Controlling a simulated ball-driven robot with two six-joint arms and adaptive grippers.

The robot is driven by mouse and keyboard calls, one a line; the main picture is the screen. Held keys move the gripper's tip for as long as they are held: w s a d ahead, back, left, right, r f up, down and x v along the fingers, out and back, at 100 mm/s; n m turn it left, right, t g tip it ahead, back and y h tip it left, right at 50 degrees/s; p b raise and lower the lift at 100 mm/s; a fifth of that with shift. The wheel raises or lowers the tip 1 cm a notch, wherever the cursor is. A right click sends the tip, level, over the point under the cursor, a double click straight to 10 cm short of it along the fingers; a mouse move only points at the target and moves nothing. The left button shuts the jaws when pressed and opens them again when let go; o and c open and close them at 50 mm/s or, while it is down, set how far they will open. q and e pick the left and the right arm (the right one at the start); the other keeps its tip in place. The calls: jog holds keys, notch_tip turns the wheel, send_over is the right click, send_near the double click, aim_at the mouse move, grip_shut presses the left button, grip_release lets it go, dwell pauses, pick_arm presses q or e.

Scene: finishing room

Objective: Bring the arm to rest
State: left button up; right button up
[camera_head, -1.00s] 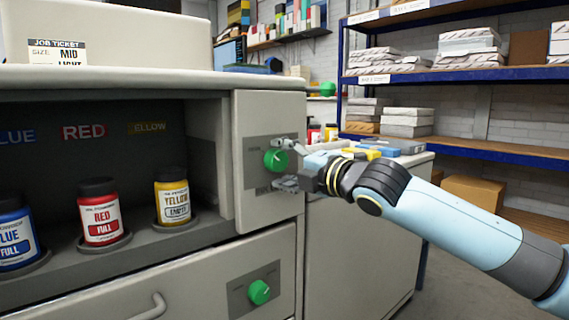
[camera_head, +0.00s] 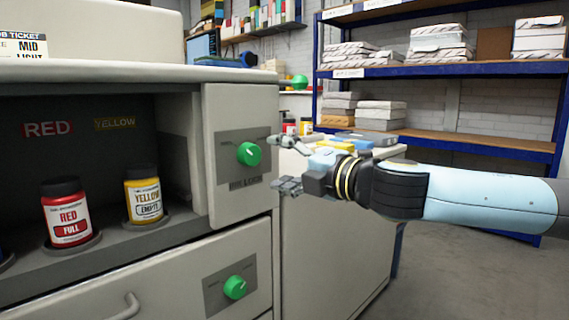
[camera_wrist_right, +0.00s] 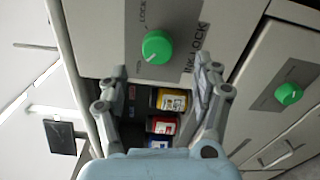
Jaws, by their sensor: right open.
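My right arm (camera_head: 480,198) reaches in from the right in the head view. Its gripper (camera_head: 282,164) is open and empty, a little to the right of the upper green knob (camera_head: 249,154) and apart from it. In the right wrist view the open fingers (camera_wrist_right: 160,88) point toward the cabinet front, with the same knob (camera_wrist_right: 157,47) beyond them and nothing between them. My left gripper is not in view.
The cabinet's open bay holds a red jar (camera_head: 67,213) and a yellow jar (camera_head: 143,201). A lower green knob (camera_head: 235,287) is on the drawer front. Blue shelving (camera_head: 440,73) with paper stacks stands behind. Floor (camera_head: 470,270) shows free at the lower right.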

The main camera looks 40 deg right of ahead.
jog(key=shift+s+a, duration=0.1)
jog(key=shift+s, duration=0.25)
dwell(0.4)
